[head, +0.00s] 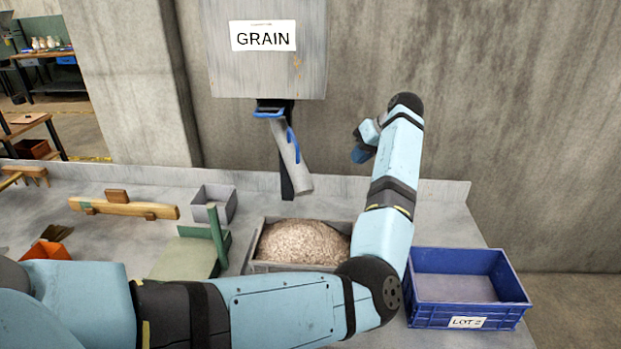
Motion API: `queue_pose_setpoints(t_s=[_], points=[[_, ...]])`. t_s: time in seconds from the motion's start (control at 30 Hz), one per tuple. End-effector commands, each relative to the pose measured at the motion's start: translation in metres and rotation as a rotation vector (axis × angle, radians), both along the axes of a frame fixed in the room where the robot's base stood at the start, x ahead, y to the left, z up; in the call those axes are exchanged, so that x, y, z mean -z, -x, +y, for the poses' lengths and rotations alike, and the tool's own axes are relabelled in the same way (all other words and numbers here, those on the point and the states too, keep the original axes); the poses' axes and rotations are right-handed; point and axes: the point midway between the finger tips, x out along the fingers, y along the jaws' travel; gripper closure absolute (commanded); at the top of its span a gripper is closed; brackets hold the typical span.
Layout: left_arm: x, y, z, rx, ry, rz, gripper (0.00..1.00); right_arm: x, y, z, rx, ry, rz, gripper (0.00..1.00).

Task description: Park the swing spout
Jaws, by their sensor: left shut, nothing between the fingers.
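The swing spout (287,157) is a grey tube that hangs below the grey hopper (265,75) marked GRAIN, tilted with its lower end to the right. A blue handle (293,145) runs along its right side. Its lower end is above the back of a grey tray (252,266) heaped with pale grain (305,243). My left arm reaches across the front and bends up on the right. My left gripper (360,155) is shut and empty, to the right of the spout and apart from it. My right gripper is out of view.
A blue crate (467,312) labelled LOT 2 stands empty at the right. A small grey bin (214,203), a green stand (215,236) and a wooden beam (125,208) are left of the tray. A concrete wall rises behind the bench.

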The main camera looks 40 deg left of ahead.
Motion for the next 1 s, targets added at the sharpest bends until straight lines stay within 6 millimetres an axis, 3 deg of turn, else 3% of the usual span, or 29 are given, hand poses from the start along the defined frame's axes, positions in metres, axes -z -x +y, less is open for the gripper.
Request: queue_pose_setpoints(t_s=[0.57, 0.77, 1.0], points=[[0.003, 0.000, 0.002, 0.000, -0.001, 0.001, 1.00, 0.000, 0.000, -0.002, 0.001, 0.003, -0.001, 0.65], [0.025, 0.004, 0.017, -0.002, 0.001, 0.003, 1.00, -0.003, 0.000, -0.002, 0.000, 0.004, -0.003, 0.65], [0.067, 0.009, 0.046, -0.002, 0.000, 0.002, 1.00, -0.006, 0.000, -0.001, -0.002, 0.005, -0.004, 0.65]])
